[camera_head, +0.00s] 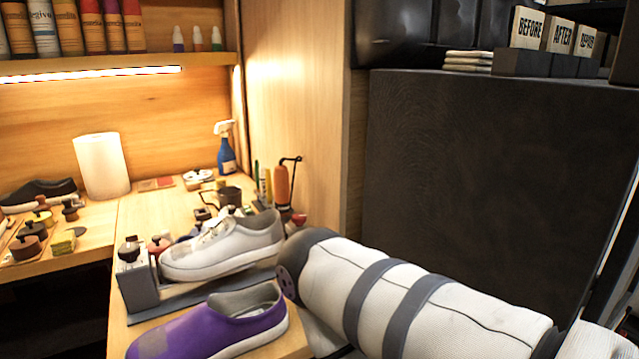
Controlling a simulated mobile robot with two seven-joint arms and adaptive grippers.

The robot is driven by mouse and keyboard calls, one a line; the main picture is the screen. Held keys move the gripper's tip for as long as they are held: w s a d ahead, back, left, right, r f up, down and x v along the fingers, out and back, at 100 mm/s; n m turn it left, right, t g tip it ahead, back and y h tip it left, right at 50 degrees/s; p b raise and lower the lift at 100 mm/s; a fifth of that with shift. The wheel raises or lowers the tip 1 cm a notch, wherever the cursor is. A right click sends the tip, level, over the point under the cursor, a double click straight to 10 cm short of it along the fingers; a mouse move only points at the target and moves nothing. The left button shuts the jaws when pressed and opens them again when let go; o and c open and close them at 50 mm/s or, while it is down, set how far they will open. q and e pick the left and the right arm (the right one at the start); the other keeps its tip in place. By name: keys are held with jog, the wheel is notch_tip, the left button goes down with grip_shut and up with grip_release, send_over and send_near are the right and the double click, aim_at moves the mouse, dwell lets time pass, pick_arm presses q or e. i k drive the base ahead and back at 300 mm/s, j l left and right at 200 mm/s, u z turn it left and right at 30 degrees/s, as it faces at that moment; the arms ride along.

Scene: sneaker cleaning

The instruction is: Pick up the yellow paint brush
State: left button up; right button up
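A thin yellow upright object (267,186) stands at the back right of the workbench, beside an orange cylinder. It is too small to tell whether it is the yellow paint brush, and its lower part is hidden behind the sneaker. My white and grey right arm comes in from the right and covers the bench's right front part. No fingers of my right gripper show. My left arm and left gripper are out of view.
A white sneaker (222,248) rests on a grey stand, with a purple shoe (215,325) in front. A dark mug (230,196), blue spray bottle (226,155), orange cylinder (282,186) and paper roll (101,166) stand behind. A dark panel (470,180) rises at right.

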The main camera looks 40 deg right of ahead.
aim_at(269, 182)
jog(key=i+z, duration=0.25)
jog(key=z, duration=0.2)
jog(key=i+j+z, duration=0.2)
jog(key=z, duration=0.25)
jog(key=i+j+z, duration=0.2)
jog(key=z, duration=0.2)
jog(key=k+j+u, duration=0.15)
jog(key=j+u, duration=0.35)
jog(key=k+j+u, duration=0.15)
jog(key=j+u, duration=0.2)
jog(key=u, duration=0.15)
jog(key=j+u, duration=0.5)
jog(key=i+z, duration=0.15)
jog(key=z, duration=1.85)
